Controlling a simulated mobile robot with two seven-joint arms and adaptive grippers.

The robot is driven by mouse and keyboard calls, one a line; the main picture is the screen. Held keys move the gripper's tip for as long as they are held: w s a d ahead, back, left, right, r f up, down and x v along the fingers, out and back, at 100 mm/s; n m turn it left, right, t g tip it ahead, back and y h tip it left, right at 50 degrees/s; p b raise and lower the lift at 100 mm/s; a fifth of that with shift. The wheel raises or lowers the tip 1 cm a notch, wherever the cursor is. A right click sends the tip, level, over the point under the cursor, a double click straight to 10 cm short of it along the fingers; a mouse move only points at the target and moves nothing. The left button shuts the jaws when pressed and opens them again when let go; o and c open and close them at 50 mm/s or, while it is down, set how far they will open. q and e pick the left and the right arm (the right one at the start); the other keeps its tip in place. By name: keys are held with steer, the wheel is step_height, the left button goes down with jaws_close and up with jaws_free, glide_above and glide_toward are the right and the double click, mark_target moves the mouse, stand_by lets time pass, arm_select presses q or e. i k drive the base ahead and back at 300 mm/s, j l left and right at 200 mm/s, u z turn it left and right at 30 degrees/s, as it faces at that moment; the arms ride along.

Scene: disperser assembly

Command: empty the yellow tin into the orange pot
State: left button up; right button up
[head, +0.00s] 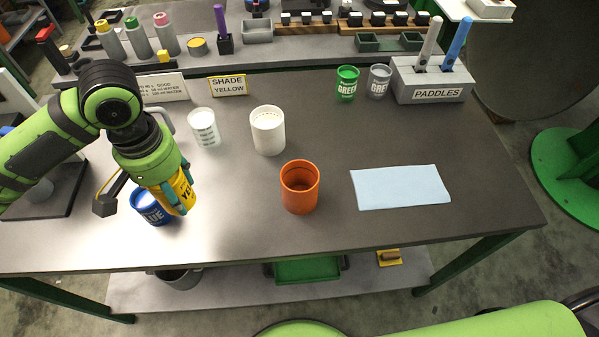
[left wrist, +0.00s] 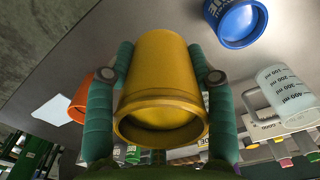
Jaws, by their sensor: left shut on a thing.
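The yellow tin (head: 184,190) is in my left gripper (head: 172,192), in front of and partly over the blue tin (head: 148,207) at the table's left. In the left wrist view the yellow tin (left wrist: 165,80) sits between the two green fingers of my left gripper (left wrist: 162,85), which are shut on its sides. What the tin holds cannot be made out. The orange pot (head: 300,190) stands upright on the table, to the right of the gripper and apart from it. Its edge also shows in the left wrist view (left wrist: 80,98). My right gripper is not in view.
A white pot (head: 268,132) and a clear measuring jug (head: 203,128) stand behind. A blue cloth (head: 400,187) lies to the right. Green (head: 347,84) and grey (head: 379,82) tins and a paddle holder (head: 432,82) stand at the back right. The table between gripper and orange pot is clear.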

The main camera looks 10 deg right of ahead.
mark_target(300, 178)
steer(key=k+l+z, duration=0.1)
steer(key=k+z, duration=0.25)
steer(key=k+l+z, duration=0.1)
steer(key=z, duration=0.3)
steer(key=k+l+z, duration=0.35)
steer(key=i+j, duration=0.1)
